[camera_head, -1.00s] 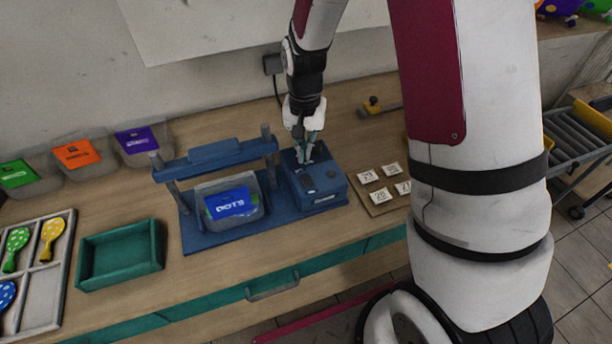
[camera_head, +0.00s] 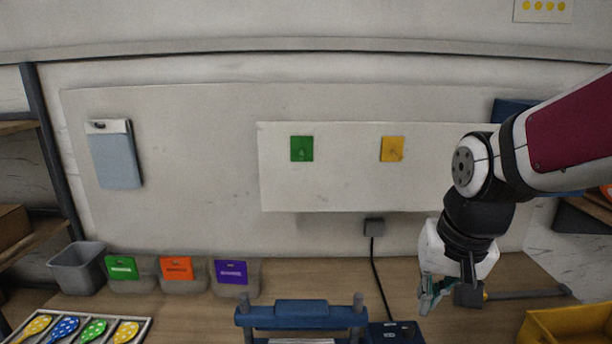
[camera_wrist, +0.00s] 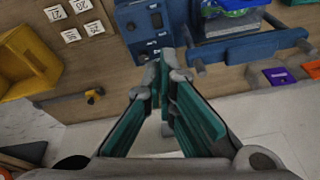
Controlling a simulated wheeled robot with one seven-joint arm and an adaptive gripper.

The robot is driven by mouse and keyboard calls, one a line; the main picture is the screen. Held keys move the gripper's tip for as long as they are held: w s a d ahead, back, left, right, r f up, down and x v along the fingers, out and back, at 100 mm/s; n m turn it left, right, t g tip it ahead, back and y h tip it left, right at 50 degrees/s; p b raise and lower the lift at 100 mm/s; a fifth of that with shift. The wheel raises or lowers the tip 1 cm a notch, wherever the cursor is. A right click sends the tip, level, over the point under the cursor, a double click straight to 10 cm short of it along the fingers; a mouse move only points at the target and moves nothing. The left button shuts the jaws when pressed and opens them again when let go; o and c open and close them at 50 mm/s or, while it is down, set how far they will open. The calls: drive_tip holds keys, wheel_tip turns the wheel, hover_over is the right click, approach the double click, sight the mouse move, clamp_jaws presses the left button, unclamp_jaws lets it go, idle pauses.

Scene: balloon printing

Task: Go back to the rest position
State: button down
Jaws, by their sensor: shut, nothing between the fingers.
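My gripper (camera_head: 430,297) is raised above the back right of the wooden table in the head view, to the right of the blue machine. In the wrist view, my gripper (camera_wrist: 166,62) has its teal-lined fingers closing together at the tips, with nothing held. The blue machine (camera_head: 300,316) stands at the bottom of the head view, mostly cut off. Its control box (camera_wrist: 143,22) shows in the wrist view beyond my fingertips, apart from them.
Green, orange and purple bins (camera_head: 177,275) stand along the wall beside a grey bin (camera_head: 78,268). A yellow crate (camera_head: 570,325) is at lower right. White number cards (camera_wrist: 70,35) lie on the table.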

drive_tip(key=s+r+n+t, duration=0.2)
drive_tip(key=s+r, duration=0.3)
drive_tip(key=s, duration=0.6)
drive_tip(key=shift+r+n+b, duration=0.25)
drive_tip(key=shift+n+b, duration=0.05)
drive_tip(key=shift+b, duration=0.05)
